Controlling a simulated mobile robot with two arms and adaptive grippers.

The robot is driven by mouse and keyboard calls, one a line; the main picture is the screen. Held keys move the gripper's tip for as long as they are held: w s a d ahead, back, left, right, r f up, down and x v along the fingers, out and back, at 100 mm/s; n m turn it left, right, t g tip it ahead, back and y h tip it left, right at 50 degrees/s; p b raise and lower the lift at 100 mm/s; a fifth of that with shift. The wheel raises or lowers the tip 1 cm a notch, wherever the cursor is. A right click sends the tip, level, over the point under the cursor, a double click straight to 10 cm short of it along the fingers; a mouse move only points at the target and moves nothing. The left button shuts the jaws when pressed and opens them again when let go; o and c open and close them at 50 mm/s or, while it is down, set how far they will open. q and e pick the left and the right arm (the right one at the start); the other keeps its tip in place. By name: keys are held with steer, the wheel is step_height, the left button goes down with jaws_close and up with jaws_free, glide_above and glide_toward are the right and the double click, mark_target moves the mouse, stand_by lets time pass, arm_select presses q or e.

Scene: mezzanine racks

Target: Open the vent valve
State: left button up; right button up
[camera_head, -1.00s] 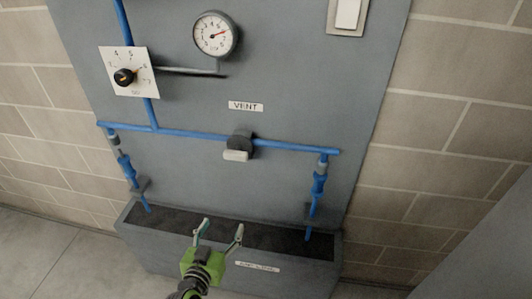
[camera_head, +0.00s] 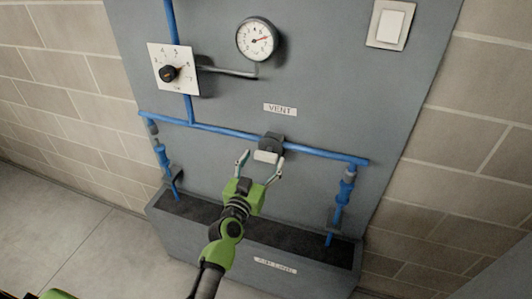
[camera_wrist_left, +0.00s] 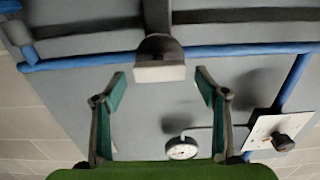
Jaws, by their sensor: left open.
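The vent valve is a dark round body (camera_head: 272,142) on a horizontal blue pipe (camera_head: 225,132), with a pale grey block handle (camera_head: 266,156) on its front. A "VENT" label (camera_head: 280,109) sits above it on the grey panel. My left gripper (camera_head: 260,163) is open, with one finger on each side of the handle. In the left wrist view the handle (camera_wrist_left: 159,73) lies centred just beyond the open fingertips of my left gripper (camera_wrist_left: 160,78), and I see a gap on both sides. My right gripper is not in view.
A round gauge (camera_head: 257,39) and a white dial plate with a black knob (camera_head: 171,72) are on the panel's upper part. A white switch (camera_head: 391,25) is at top right. A grey trough (camera_head: 275,267) stands below, under blue drain pipes.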

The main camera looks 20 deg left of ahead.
mark_target(264, 158)
arm_select(q)
steer(key=shift+w, duration=1.55)
steer(key=c, duration=1.1)
